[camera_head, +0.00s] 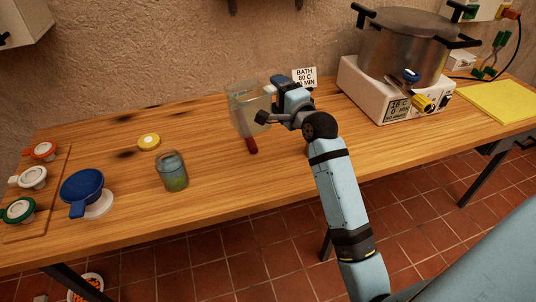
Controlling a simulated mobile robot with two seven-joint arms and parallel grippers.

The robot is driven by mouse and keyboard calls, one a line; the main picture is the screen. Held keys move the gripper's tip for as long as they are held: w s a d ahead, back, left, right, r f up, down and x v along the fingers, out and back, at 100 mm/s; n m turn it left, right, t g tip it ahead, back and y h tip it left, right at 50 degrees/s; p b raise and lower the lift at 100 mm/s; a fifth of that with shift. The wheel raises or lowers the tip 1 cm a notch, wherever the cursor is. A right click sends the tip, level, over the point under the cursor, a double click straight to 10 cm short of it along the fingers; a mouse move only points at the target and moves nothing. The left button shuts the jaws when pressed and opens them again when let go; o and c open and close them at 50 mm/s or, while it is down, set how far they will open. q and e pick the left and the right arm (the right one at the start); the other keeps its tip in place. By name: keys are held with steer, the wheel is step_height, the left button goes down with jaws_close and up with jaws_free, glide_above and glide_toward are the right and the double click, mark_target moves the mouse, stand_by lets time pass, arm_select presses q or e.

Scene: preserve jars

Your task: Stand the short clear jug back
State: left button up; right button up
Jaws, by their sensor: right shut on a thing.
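The short clear jug (240,108) is near the middle of the wooden table, toward the back wall. My right gripper (268,101) is shut on it from its right side. The jug looks empty and leans slightly in the picture. Whether its base touches the table I cannot tell. The gripper hides part of its right side. My left gripper is not in view.
A dark red piece (251,145) shows just below the jug. A small sign (304,77) stands behind the gripper. Left are a glass jar (172,172), a yellow-rimmed lid (149,142) and a blue funnel (83,187). A pot (405,45) sits on a heater at right.

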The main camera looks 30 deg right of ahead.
step_height(320, 180, down, 12)
steer(key=shift+f+b, duration=0.25)
steer(key=shift+b, duration=0.4)
step_height(320, 180, down, 4)
steer(key=shift+r+p, duration=0.15)
steer(key=shift+p, duration=0.15)
steer(key=shift+f, duration=0.2)
steer(key=o, duration=0.9)
steer(key=shift+o, duration=0.2)
steer(key=shift+f, duration=0.1)
